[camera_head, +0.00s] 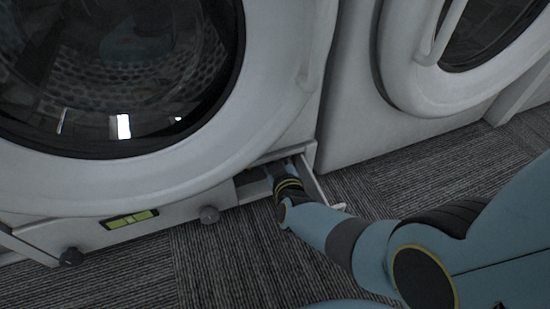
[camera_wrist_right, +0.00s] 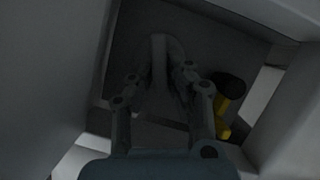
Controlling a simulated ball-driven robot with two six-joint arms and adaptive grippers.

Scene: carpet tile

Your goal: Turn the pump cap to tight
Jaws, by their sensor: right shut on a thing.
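The pump cap (camera_wrist_right: 158,47) shows in the right wrist view as a dim grey part with a raised upright ridge, set in a dark recess. My right gripper (camera_wrist_right: 165,88) is shut on the cap's ridge, one finger on each side. In the head view my right arm reaches into the low opening (camera_head: 250,188) at the washing machine's bottom right corner. The gripper's fingertips and the cap are hidden there inside the opening. The wrist view is too dark to read any mark on the cap or how far it is turned. My left gripper is out of view.
A yellow and black part (camera_wrist_right: 229,92) sits right of my fingers in the recess. An open flap (camera_head: 316,182) stands beside my wrist. The loose kick panel (camera_head: 165,222) has a green level (camera_head: 132,219). A second machine (camera_head: 355,125) stands right; carpet (camera_head: 400,180) lies in front.

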